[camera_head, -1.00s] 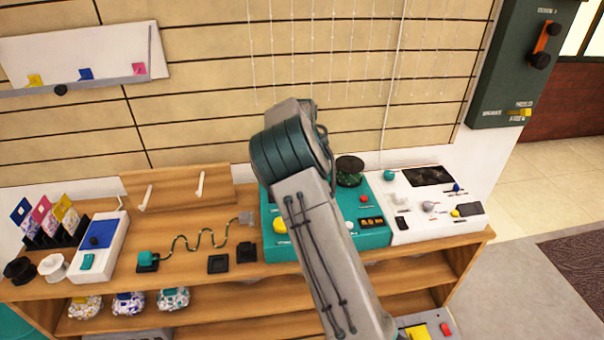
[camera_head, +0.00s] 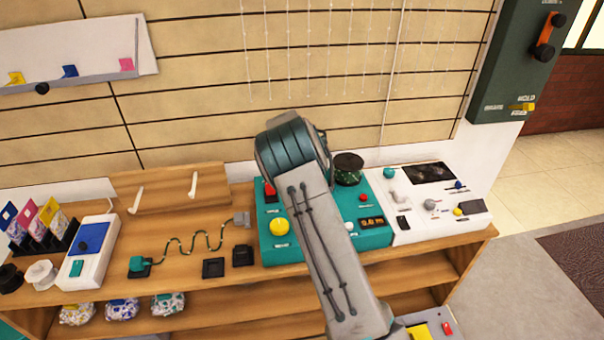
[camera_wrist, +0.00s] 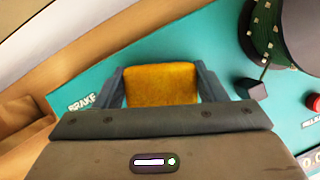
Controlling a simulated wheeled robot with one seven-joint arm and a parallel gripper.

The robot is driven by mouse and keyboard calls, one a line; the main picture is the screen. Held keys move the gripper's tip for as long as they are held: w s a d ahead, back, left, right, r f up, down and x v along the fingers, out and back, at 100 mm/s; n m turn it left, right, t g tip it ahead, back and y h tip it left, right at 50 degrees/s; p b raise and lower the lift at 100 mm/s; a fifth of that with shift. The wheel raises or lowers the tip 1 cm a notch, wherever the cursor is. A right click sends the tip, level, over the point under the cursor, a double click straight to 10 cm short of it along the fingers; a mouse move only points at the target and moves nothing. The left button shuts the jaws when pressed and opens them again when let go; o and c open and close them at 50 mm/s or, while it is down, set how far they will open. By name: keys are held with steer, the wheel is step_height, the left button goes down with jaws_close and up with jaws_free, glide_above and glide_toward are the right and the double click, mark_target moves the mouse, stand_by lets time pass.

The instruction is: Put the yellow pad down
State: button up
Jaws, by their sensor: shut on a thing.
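The yellow pad (camera_wrist: 161,85) is a squarish, orange-yellow piece in the wrist view, over the teal console (camera_wrist: 90,60), right of the word BRAKE. My gripper (camera_wrist: 163,88) has one grey finger on each side of it and is shut on it. Whether the pad touches the console beneath cannot be told. In the head view my arm hides the gripper, and I cannot make out the pad. A round yellow knob (camera_head: 280,226) shows on the console's left part, beside my arm.
A dark green drum (camera_head: 348,168) and a red knob (camera_head: 363,198) stand on the console right of my arm. A white panel (camera_head: 420,222) with small parts adjoins it. Left are black square bases (camera_head: 213,268), a wavy cord (camera_head: 195,240) and a white-blue box (camera_head: 92,250).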

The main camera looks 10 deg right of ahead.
steer(key=shift+f, duration=0.2)
steer(key=o, duration=1)
steer(key=shift+c, duration=0.2)
